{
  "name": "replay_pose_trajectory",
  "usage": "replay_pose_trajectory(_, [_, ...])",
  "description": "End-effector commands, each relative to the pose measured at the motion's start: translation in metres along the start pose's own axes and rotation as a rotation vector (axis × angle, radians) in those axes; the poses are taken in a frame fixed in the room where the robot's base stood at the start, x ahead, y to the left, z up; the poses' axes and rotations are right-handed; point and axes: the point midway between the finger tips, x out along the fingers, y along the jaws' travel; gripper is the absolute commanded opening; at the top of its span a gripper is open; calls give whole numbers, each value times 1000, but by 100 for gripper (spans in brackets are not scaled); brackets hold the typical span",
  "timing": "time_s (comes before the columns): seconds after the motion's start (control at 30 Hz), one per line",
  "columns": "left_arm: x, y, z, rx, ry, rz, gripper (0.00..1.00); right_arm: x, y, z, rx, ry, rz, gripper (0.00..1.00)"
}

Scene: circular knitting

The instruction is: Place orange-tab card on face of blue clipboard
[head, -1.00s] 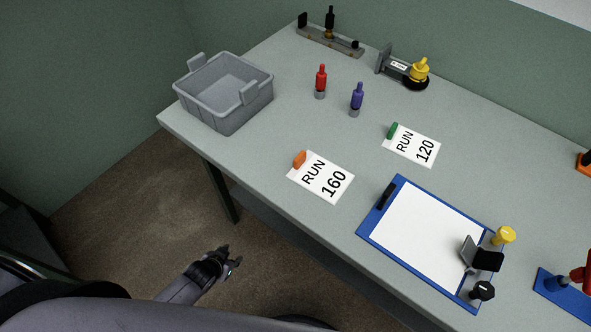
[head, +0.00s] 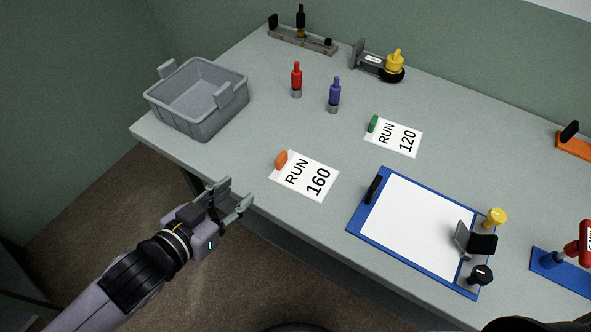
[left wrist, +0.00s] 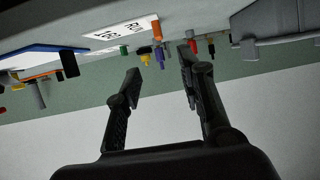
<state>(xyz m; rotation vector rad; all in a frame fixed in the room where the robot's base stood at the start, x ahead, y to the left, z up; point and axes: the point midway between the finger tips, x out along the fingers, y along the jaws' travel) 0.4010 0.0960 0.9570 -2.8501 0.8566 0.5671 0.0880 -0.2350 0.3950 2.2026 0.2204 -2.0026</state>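The orange-tab card (head: 308,178), printed RUN 160, lies flat on the table with its orange tab (head: 281,160) at its upper left. It also shows in the left wrist view (left wrist: 115,32), with the tab (left wrist: 156,30). The blue clipboard (head: 361,231) lies to the right with a white sheet (head: 415,225) on its face. My left gripper (head: 236,195) is open and empty, by the table's front edge, left of and below the card in the head view. Its spread fingers also show in the left wrist view (left wrist: 160,66). My right gripper is not in view.
A green-tab card (head: 396,138), printed RUN 120, lies behind the clipboard. A grey bin (head: 197,97) stands at the left. Red (head: 296,80) and purple (head: 334,95) bottle-shaped pieces stand upright behind the cards. A grey-and-black bracket (head: 474,240) and knobs stand at the clipboard's right end.

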Motion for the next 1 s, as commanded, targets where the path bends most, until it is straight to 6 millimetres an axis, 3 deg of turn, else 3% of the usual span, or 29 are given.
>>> replay_pose_trajectory(0.43, [92,0,-4,0,2,-1,36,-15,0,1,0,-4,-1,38])
replay_pose_trajectory(0.77, [120,0,-4,1,1,-1,36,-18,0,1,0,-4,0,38])
replay_pose_trajectory(1.0, [153,4,-10,0,0,-2,36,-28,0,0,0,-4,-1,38])
